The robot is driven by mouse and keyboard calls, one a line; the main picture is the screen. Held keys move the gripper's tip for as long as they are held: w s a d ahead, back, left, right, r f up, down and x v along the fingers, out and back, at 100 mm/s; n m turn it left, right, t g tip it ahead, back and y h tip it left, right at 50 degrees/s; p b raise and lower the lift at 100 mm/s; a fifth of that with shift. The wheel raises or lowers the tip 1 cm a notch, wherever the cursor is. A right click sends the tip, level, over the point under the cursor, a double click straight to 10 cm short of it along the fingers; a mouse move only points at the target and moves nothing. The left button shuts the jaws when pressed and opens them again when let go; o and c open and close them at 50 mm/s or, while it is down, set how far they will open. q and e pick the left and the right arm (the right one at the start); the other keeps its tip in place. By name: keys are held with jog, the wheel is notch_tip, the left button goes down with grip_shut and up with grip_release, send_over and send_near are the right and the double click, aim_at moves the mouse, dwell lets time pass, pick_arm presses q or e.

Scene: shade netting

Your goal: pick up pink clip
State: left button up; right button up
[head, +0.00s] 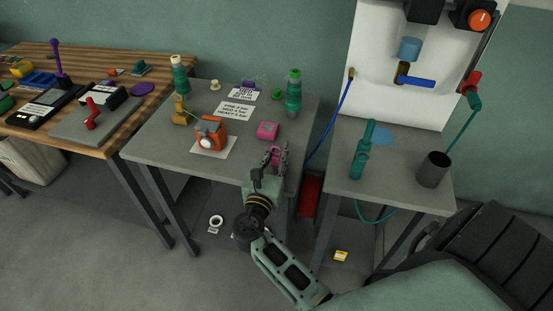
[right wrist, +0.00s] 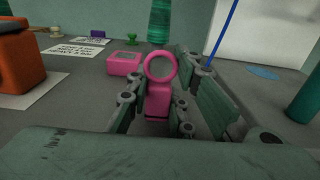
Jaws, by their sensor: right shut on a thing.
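The pink clip (right wrist: 157,100), with a round ring at its top, stands upright between the fingers of my right gripper (right wrist: 168,88) in the right wrist view. My right gripper is shut on it. In the head view my right gripper (head: 277,152) is over the front right part of the grey table (head: 160,145), with a bit of the pink clip (head: 275,160) showing between its fingers. Whether the clip touches the tabletop is hard to tell. My left gripper is not in view.
A pink box (head: 267,130) sits just beyond the clip. An orange device (head: 211,132) on white paper stands to the left, and a green bottle-like object (head: 293,95) behind. A second table (head: 395,180) to the right carries a dark cup (head: 433,170).

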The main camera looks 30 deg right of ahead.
jog(key=shift+r, duration=0.1)
jog(key=shift+c, duration=0.5)
notch_tip(320, 180, up, 4)
jog(key=shift+r+p, duration=0.15)
jog(key=shift+p, duration=0.15)
jog(key=s+d+r+p, duration=0.1)
jog(key=s+d+r, duration=0.5)
jog(key=d, duration=0.3)
jog(key=shift+s+d+r, duration=0.25)
jog(key=shift+s, duration=0.15)
